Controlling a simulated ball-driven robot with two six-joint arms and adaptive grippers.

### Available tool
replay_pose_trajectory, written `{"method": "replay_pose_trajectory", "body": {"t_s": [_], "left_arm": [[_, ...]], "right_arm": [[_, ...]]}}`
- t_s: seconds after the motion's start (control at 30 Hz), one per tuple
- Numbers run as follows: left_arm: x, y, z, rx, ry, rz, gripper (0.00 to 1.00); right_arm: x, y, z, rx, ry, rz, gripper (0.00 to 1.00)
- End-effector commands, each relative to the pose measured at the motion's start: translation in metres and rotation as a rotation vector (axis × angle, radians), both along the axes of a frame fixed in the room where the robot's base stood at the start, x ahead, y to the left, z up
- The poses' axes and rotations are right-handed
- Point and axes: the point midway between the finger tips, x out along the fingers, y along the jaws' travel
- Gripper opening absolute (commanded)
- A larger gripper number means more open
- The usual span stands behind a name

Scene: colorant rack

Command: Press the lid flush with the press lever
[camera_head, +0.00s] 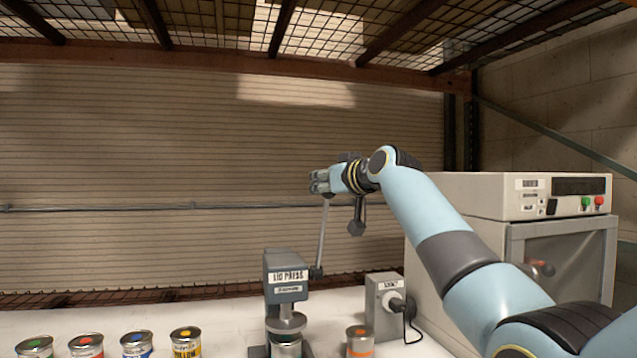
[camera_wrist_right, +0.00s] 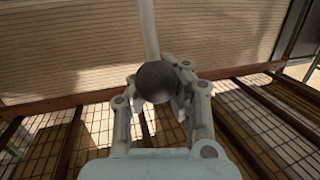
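The grey lid press (camera_head: 286,275) stands on the white bench top. Its lever (camera_head: 322,235) is a thin rod rising nearly upright from the press's right side. My right gripper (camera_head: 318,182) is at the lever's upper end. In the right wrist view, the fingers of my right gripper (camera_wrist_right: 157,88) close around the lever's dark ball knob (camera_wrist_right: 155,82), with the pale rod (camera_wrist_right: 149,25) running away from it. A can (camera_head: 286,349) stands under the press's round plate (camera_head: 286,323). The lid's fit cannot be made out. My left gripper is out of view.
Several paint cans stand in a row left of the press, the nearest a yellow-labelled can (camera_head: 186,343). An orange-labelled can (camera_head: 360,343) and a small grey device (camera_head: 384,300) stand right of it. A large beige machine (camera_head: 480,195) is behind my right arm.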

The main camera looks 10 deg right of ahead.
Motion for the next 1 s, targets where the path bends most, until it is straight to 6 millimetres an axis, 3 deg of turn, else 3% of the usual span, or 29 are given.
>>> {"method": "replay_pose_trajectory", "body": {"t_s": [0.03,0.3,0.7,1.0], "left_arm": [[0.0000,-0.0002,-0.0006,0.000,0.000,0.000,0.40],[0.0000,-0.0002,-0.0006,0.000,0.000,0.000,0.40],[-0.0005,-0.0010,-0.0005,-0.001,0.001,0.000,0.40],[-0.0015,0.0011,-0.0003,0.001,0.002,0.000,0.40]], "right_arm": [[0.0007,-0.0057,-0.0126,-0.014,0.021,-0.008,0.00],[0.0006,-0.0056,-0.0128,-0.014,0.022,-0.008,0.00],[0.0005,-0.0044,-0.0082,-0.009,0.014,-0.007,0.53],[-0.0008,-0.0028,-0.0049,-0.005,0.009,-0.004,0.54]]}}
